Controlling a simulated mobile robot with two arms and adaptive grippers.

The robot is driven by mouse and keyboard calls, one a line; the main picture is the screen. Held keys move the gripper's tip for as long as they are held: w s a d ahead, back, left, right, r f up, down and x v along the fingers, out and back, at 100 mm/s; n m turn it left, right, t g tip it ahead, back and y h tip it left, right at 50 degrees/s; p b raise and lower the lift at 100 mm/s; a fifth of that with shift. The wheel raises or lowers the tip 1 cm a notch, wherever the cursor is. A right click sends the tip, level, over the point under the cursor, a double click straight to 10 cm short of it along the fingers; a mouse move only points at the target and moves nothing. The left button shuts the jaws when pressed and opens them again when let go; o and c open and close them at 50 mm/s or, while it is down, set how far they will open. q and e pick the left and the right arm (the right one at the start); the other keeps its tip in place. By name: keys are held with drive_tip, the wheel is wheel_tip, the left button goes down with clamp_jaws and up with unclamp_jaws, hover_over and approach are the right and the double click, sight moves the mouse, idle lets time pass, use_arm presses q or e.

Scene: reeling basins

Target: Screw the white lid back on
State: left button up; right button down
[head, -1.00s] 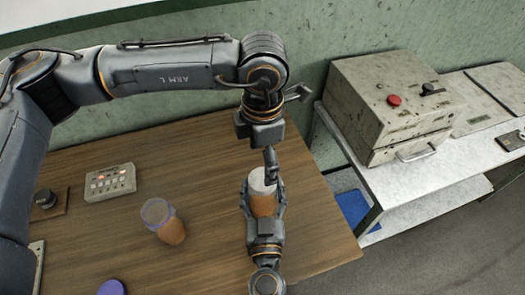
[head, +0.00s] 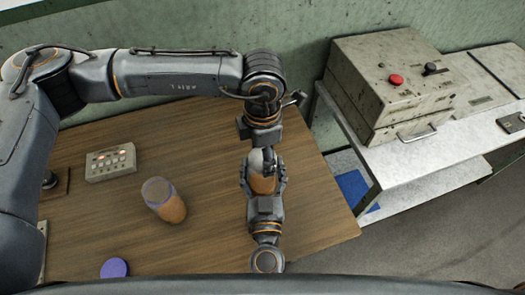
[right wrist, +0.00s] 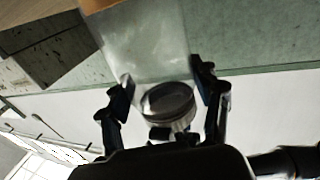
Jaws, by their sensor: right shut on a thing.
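A jar (head: 262,185) with brown contents stands between the fingers of my right gripper (head: 264,182), which is shut on it. The white lid (head: 256,158) shows as a pale top on this jar, partly hidden by my left gripper; whether its thread is engaged cannot be told. My left gripper (head: 268,160) points down at the lid from behind, and its fingers overlap the lid in the picture. Whether they grip it cannot be told. In the right wrist view a pale, blurred cylindrical surface (right wrist: 145,45) lies beyond my right gripper's fingers (right wrist: 165,95).
A second jar (head: 170,208) with brown contents and a purple-tinted top stands left on the wooden table (head: 200,250). A purple disc (head: 114,268) lies near the front. A button box (head: 110,163) stands far left. A grey machine (head: 385,85) sits on the bench at right.

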use_arm(q)
drive_tip(key=c, duration=0.4)
drive_tip(key=o, duration=1.4)
drive_tip(key=shift+c, duration=0.2)
wheel_tip(320, 180, up, 12)
